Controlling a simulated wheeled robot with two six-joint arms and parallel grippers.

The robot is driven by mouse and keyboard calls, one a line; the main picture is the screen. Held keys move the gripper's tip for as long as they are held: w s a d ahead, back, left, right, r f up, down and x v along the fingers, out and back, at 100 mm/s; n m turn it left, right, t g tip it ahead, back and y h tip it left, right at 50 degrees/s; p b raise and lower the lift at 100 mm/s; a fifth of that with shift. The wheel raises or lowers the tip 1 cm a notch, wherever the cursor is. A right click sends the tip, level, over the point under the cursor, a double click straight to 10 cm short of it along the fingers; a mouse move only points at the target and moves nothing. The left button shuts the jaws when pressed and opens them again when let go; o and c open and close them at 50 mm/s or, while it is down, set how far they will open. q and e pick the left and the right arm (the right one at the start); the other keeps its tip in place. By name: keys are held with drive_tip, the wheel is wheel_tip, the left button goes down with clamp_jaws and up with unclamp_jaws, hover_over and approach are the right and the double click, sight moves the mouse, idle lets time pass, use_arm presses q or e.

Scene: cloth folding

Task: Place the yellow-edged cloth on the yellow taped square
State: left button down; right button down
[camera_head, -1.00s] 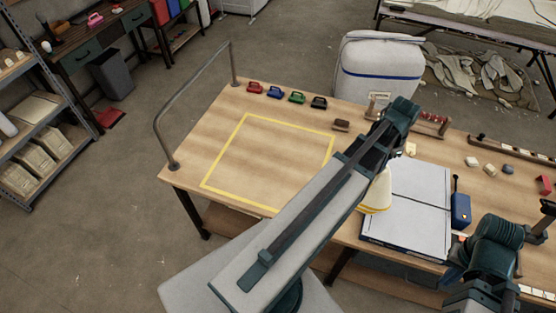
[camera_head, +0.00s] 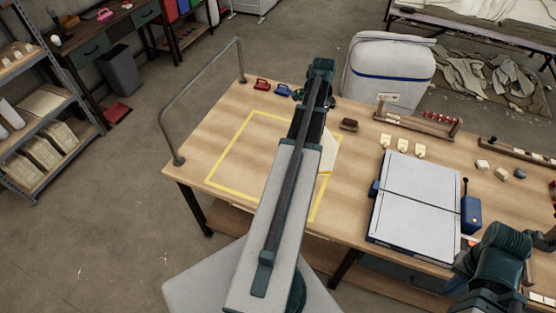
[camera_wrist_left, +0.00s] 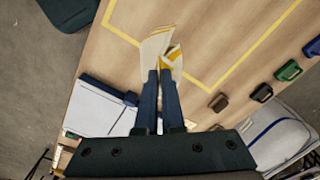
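The cloth (camera_head: 329,153) is off-white with a yellow edge and hangs from my left gripper, bunched. In the left wrist view the cloth (camera_wrist_left: 158,45) sticks out beyond the fingertips of my left gripper (camera_wrist_left: 163,72), which is shut on it. The yellow taped square (camera_head: 229,148) is on the wooden table, and in the wrist view its tape (camera_wrist_left: 122,33) passes behind the cloth. The cloth overlaps the square's near right side in the picture. My left arm hides part of both. My right gripper (camera_head: 508,272) is at the lower right, away from the cloth; its fingers are unclear.
A white folding board (camera_head: 415,200) lies right of the square, with a blue device (camera_head: 471,213) beside it. A metal rail (camera_head: 190,100) stands at the left edge. The square's visible inside is clear.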

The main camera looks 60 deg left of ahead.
use_arm(q)
drive_tip(key=s+a+f+b, duration=0.2)
drive_tip(key=a, duration=0.7)
drive_tip(key=s+a+f+b, duration=0.1)
drive_tip(key=a+f+b, duration=0.1)
drive_tip(key=a, duration=0.7)
drive_tip(key=shift+s+a+f, duration=0.15)
drive_tip(key=shift+s+f, duration=0.2)
drive_tip(key=shift+f, duration=0.1)
